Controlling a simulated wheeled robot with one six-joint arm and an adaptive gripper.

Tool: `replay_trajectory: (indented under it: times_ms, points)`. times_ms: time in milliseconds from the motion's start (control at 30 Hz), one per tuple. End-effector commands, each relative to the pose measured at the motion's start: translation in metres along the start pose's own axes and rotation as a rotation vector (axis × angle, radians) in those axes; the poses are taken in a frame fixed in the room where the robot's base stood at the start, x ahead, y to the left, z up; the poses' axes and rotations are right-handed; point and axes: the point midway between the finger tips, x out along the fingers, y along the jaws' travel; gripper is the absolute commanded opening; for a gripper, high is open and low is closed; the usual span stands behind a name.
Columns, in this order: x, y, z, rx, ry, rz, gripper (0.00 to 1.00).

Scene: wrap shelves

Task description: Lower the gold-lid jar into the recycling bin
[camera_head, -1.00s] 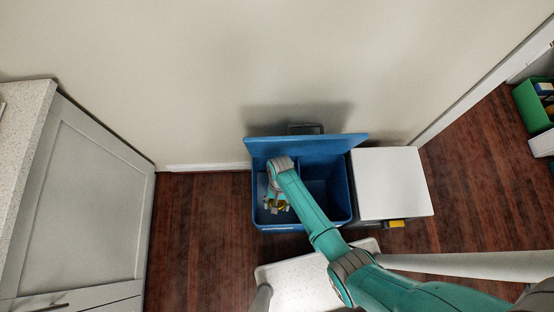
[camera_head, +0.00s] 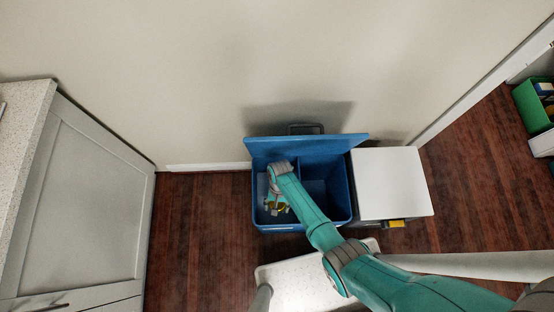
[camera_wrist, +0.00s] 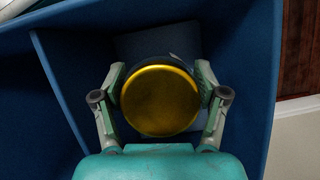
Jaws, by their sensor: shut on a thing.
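The gold-lid jar (camera_wrist: 160,100) is between the two fingers of my gripper (camera_wrist: 160,92) in the wrist view, its round gold lid facing the camera. The lid hides the jar's body. My gripper is shut on the jar. In the head view my gripper (camera_head: 277,207) is over the left compartment of the blue recycling bin (camera_head: 258,222), with a bit of the gold lid (camera_head: 281,206) showing. The bin's hinged lid (camera_head: 310,147) stands open against the wall side. The bin's blue walls surround the jar in the wrist view (camera_wrist: 60,90).
A divider splits the bin, and the right compartment (camera_head: 328,190) looks empty. A white-topped box (camera_head: 390,182) stands against the bin's right side. A grey cabinet (camera_head: 85,200) is at the left. Bare wooden floor (camera_head: 200,225) lies between cabinet and bin.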

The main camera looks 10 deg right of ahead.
Motion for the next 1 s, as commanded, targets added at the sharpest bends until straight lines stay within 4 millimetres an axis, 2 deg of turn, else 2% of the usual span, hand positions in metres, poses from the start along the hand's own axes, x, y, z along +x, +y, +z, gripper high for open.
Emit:
replay_trajectory:
  times_ms: [1000]
  points:
    - [0.04, 0.0, -0.017, 0.0, 0.0, 0.0, 0.32]
